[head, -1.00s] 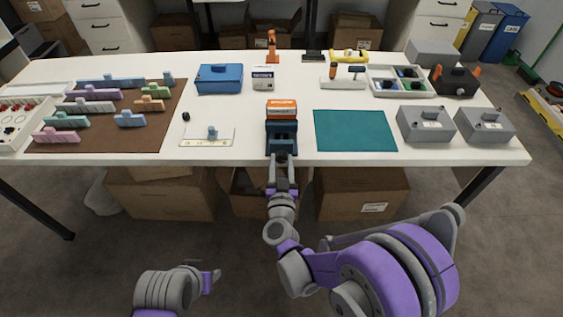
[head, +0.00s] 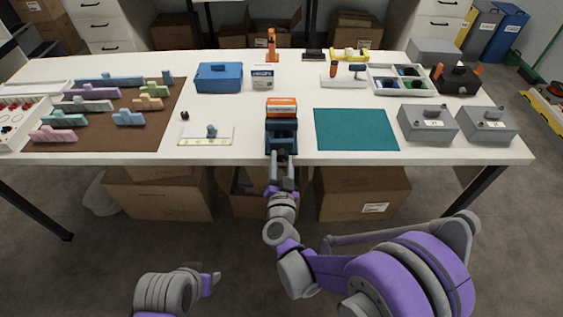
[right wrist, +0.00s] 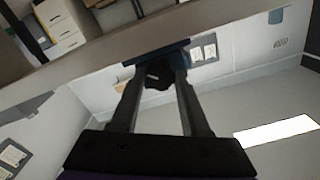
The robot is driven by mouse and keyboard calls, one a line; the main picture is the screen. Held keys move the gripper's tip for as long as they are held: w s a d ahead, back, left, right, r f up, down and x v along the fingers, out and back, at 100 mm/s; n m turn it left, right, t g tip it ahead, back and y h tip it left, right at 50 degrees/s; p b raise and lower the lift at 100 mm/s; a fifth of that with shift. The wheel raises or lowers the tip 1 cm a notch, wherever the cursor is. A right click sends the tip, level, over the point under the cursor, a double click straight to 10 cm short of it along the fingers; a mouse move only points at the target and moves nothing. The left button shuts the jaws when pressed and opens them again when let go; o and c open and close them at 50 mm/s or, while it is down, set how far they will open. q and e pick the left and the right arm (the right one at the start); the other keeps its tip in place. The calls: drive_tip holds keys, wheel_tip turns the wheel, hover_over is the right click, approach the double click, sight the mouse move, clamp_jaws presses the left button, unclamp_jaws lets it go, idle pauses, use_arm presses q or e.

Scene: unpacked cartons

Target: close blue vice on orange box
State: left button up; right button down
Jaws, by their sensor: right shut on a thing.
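The blue vice (head: 282,136) stands at the front edge of the white table, near its middle. The orange box (head: 282,103), with a pale label band, sits at the vice's far end; whether both jaws touch it I cannot tell. My right gripper (head: 282,162) is at the vice's near end, over the table edge. In the right wrist view its two fingers (right wrist: 158,82) are shut on a dark knob (right wrist: 158,72) in front of the vice's blue body (right wrist: 155,53). My left gripper (head: 210,280) is low in front of the table, away from everything; its fingers are unclear.
A teal mat (head: 355,129) lies right of the vice, with grey boxes (head: 427,123) beyond it. A small white plate (head: 207,136) with a blue-grey piece lies to the left. A blue case (head: 219,77) and a small white box (head: 262,78) stand behind.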

drive_tip(key=m+b, duration=0.1)
drive_tip(key=m, duration=0.5)
drive_tip(key=shift+m, duration=0.3)
drive_tip(key=m, duration=0.3)
drive_tip(key=shift+m, duration=0.3)
drive_tip(key=m, duration=0.3)
drive_tip(key=shift+f+m+b, duration=0.1)
drive_tip(key=shift+m+b, duration=0.2)
drive_tip(key=m, duration=0.3)
drive_tip(key=shift+m, duration=0.3)
drive_tip(key=m, duration=0.3)
drive_tip(key=shift+m, duration=0.3)
drive_tip(key=m, duration=0.3)
drive_tip(key=shift+m, duration=2.1)
